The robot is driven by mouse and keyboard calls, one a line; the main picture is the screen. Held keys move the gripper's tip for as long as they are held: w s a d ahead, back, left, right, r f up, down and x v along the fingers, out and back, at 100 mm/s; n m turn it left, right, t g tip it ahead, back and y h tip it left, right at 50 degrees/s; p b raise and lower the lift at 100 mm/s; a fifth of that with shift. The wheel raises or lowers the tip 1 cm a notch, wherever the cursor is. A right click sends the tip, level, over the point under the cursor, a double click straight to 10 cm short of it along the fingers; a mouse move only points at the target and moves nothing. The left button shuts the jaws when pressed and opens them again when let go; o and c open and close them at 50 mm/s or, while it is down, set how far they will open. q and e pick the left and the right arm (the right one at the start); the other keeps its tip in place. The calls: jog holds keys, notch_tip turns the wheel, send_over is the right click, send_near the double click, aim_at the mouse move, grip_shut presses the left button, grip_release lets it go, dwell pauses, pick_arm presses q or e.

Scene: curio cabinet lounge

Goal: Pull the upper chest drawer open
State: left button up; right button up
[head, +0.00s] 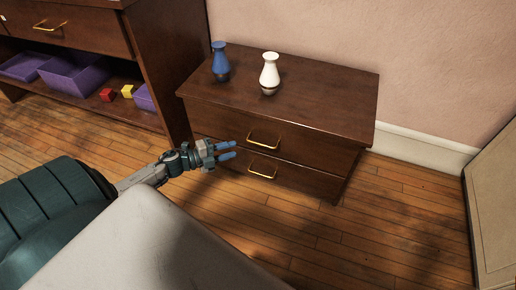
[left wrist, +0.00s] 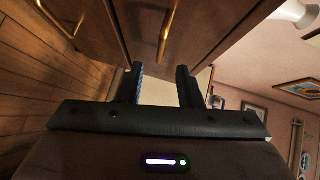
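The wooden chest (head: 320,98) stands against the wall, with two drawers one above the other. The upper drawer has a gold bar handle (head: 264,140) and looks shut. The lower drawer has a like handle (head: 262,171) and also looks shut. My left gripper (head: 234,150) is open and empty, left of the upper handle and apart from it. In the left wrist view, the two dark fingers (left wrist: 160,75) are spread. The upper handle (left wrist: 168,30) shows beyond them, roughly in line with the gap. The lower handle (left wrist: 60,20) is further left. My right gripper is not in view.
A blue vase (head: 220,62) and a white vase (head: 269,73) stand on the chest top. A dark cabinet (head: 160,55) at the left holds purple bins (head: 75,78), a red block (head: 107,95) and a yellow block (head: 127,91). The floor before the chest is clear.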

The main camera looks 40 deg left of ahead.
aim_at(256, 144)
pick_arm(q)
jog(key=b+x, duration=0.2)
jog(key=x, duration=0.9)
jog(key=shift+s+d+r, duration=0.1)
jog(key=shift+d+r, duration=0.05)
jog(key=shift+d, duration=0.05)
jog(key=shift+c, duration=0.2)
grip_shut()
